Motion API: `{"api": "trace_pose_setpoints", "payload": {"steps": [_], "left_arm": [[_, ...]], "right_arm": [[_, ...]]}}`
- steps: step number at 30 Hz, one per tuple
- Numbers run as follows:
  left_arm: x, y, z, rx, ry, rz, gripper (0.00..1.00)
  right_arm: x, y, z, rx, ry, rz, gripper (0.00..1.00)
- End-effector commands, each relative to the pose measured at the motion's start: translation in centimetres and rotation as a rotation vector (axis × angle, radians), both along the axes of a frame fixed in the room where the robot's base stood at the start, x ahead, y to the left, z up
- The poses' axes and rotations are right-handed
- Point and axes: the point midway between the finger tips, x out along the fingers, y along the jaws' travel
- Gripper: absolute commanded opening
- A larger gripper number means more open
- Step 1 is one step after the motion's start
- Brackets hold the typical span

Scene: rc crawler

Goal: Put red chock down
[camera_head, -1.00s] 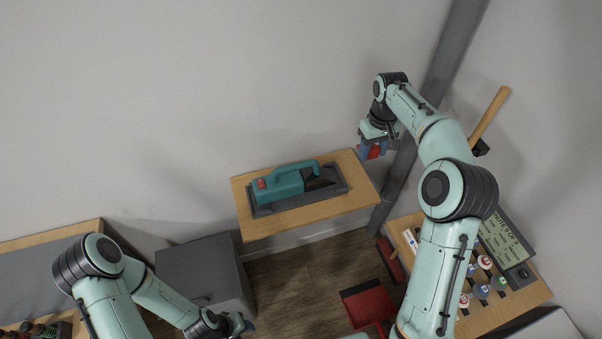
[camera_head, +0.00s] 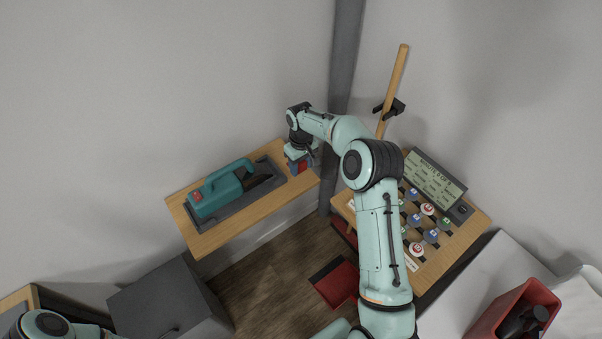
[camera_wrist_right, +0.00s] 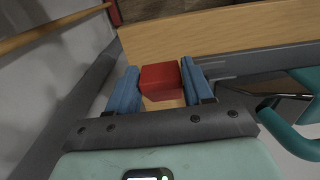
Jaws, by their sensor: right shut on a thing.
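The red chock (camera_head: 303,167) is a small red block held between the blue fingers of my right gripper (camera_head: 300,163). In the right wrist view the chock (camera_wrist_right: 160,76) sits between both fingers (camera_wrist_right: 160,88), with pale wood showing just below it. The gripper is over the right end of the wooden wall shelf (camera_head: 212,238), to the right of the teal jug-like case. I cannot tell whether the chock touches the wood. My left arm shows only at the bottom left corner, and its gripper is out of view.
The teal case (camera_head: 222,188) lies in a dark grey tray (camera_head: 212,215) on the shelf. A grey pillar (camera_head: 345,70) stands behind my right arm. A wooden-handled tool (camera_head: 395,85) leans at the wall. A side table (camera_head: 462,232) holds a display panel (camera_head: 434,178) and several small marked pieces.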

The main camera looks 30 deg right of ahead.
Motion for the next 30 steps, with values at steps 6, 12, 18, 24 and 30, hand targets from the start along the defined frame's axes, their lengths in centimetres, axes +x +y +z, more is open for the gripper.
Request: {"api": "trace_pose_setpoints", "payload": {"steps": [6,12,18,24,30], "left_arm": [[-0.1,0.0,-0.1,0.0,0.0,0.0,0.43],[-0.1,0.0,-0.1,0.0,0.001,0.0,0.43],[-0.1,0.0,-0.1,0.0,0.001,0.0,0.43],[-0.1,0.0,-0.1,0.0,0.001,0.0,0.43],[-0.1,0.0,-0.1,0.0,0.001,0.0,0.43]], "right_arm": [[-0.1,0.0,-2.5,0.001,0.003,0.0,0.17],[0.0,0.0,-4.3,0.0,-0.002,0.001,0.17],[0.0,0.0,-4.3,0.0,-0.002,0.001,0.17],[0.0,0.0,-4.6,0.0,-0.001,0.0,0.73],[0.0,0.0,-4.6,0.0,0.0,0.0,0.76]]}}
